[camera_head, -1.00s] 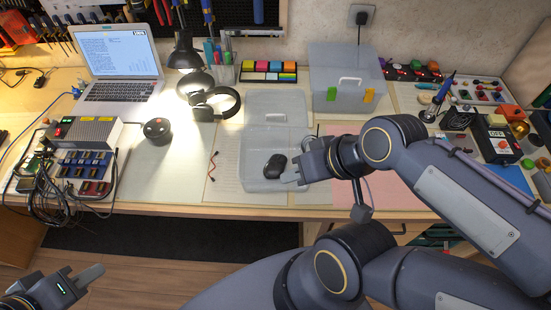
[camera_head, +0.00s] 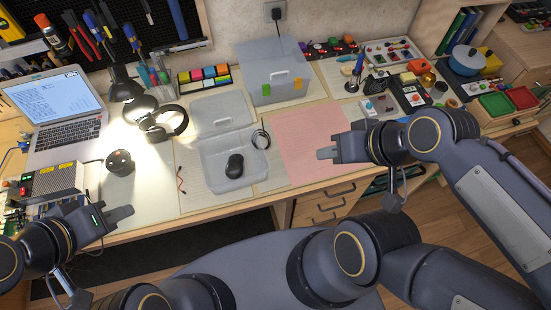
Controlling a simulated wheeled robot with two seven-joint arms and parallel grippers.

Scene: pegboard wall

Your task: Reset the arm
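A black computer mouse (camera_head: 235,166) lies in the clear open tray (camera_head: 214,184), left of my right gripper.
The desk holds a laptop (camera_head: 68,132), a lit lamp (camera_head: 124,88), headphones (camera_head: 163,123), a black round device (camera_head: 120,162) and a lidded clear bin (camera_head: 262,88). Electronics crowd the left and right ends. The pink mat is mostly bare. Drawers (camera_head: 322,206) are below.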

